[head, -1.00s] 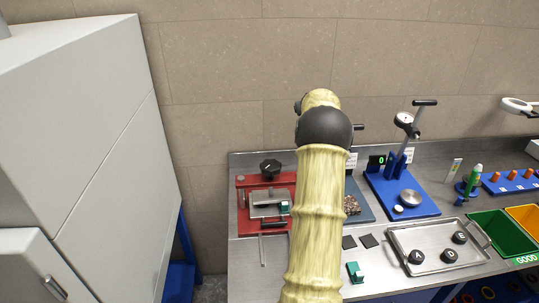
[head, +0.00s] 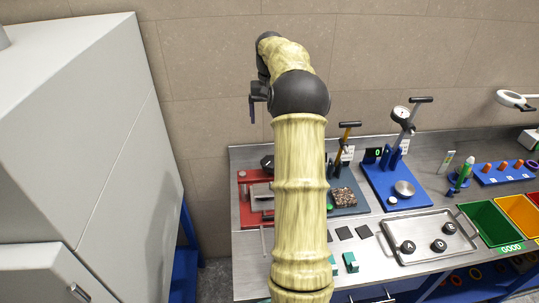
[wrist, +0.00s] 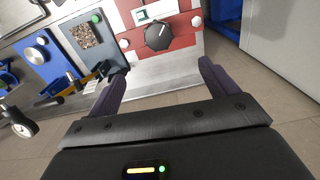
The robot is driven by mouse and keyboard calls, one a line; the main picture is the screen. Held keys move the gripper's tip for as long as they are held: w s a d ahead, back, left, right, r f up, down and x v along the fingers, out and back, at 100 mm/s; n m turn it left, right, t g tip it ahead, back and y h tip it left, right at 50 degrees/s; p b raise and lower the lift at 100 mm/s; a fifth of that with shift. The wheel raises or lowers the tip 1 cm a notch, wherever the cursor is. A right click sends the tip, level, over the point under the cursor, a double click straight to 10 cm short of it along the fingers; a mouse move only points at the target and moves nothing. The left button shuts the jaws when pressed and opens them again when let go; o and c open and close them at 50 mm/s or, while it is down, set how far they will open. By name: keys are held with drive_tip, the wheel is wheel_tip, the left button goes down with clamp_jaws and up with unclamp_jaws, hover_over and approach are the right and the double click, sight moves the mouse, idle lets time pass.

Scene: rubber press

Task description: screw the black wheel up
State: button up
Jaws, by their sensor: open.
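The black wheel (wrist: 159,36) sits on top of the red press (wrist: 126,16), and both show clearly in the wrist view. In the head view the wheel (head: 267,162) is partly hidden behind my arm, at the back of the red press (head: 246,184). My gripper (wrist: 160,78) is open and empty, with its two dark fingers spread apart. The wheel lies beyond the fingertips, roughly between them in the wrist view and apart from them. In the head view my gripper (head: 252,108) hangs above the back of the bench, higher than the wheel.
A blue-grey plate (head: 362,205) with a speckled block (head: 342,199) stands right of the press. A blue gauge stand (head: 422,199), a steel tray (head: 389,238) with lettered black pieces and a green bin (head: 477,220) lie farther right. A grey cabinet (head: 80,120) rises at left.

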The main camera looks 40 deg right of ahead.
drive_tip(key=shift+d+f, duration=0.1)
wheel_tip(320, 180, down, 17)
drive_tip(key=p, duration=0.4)
drive_tip(key=shift+s+f, duration=0.1)
drive_tip(key=shift+f, duration=0.1)
idle(0.3)
drive_tip(key=c, duration=1)
